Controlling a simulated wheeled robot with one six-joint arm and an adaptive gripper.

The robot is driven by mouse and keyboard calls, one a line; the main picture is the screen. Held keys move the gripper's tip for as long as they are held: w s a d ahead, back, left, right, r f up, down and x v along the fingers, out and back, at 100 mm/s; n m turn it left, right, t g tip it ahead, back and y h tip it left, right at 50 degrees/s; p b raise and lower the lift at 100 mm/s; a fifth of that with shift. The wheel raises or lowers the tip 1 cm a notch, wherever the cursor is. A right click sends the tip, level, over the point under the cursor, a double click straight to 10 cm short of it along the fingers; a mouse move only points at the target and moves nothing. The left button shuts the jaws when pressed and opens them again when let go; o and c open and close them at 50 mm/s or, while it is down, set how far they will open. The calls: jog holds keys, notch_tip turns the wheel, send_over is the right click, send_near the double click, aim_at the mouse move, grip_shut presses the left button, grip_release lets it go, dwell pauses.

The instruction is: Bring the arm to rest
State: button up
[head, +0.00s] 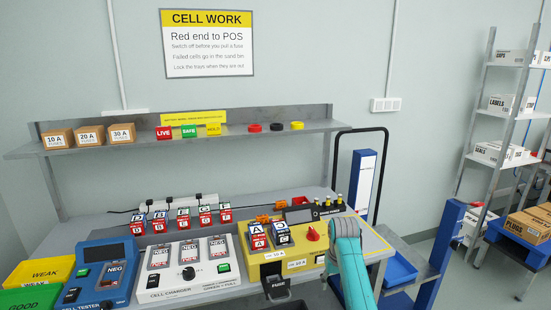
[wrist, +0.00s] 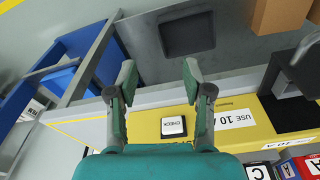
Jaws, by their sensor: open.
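My teal arm (head: 348,270) reaches down at the lower right of the bench in the head view, in front of the yellow unit (head: 372,243). The gripper's fingers cannot be made out there. In the wrist view my gripper (wrist: 160,82) is open, with its two fingers apart and nothing held between them. A white CHECK button (wrist: 173,126) on the yellow unit shows behind the gap, nearer the right finger. I cannot tell how far above the unit the fingers are.
The yellow unit carries cells A and C (head: 257,240), a red knob (head: 313,234) and a black handle (head: 278,286) in front. A charger (head: 185,262) and blue tester (head: 95,275) stand left. Blue bins (wrist: 65,65) and a dark square recess (wrist: 187,33) show in the wrist view.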

jog(key=s+f+t, duration=0.2)
jog(key=s+f, duration=0.4)
jog(key=f, duration=0.4)
jog(key=s+f+t, duration=0.1)
jog(key=s+f, duration=0.5)
jog(key=f, duration=0.4)
jog(key=s+f+t, duration=0.2)
jog(key=s+f, duration=0.1)
jog(key=s, duration=0.7)
jog(key=s+f+t, duration=0.2)
jog(key=s+f, duration=0.2)
jog(key=s, duration=0.6)
jog(key=s+r+t, duration=0.2)
jog(key=s+r, duration=0.3)
jog(key=s, duration=0.5)
jog(key=s+r+t, duration=0.1)
jog(key=s+r, duration=0.4)
jog(key=s, duration=0.6)
jog(key=s+r+t, duration=0.1)
jog(key=s+r, duration=0.5)
jog(key=r, duration=0.4)
jog(key=s+r+t, duration=0.2)
jog(key=s+r, duration=0.4)
jog(key=r, duration=0.4)
jog(key=shift+m, duration=0.3)
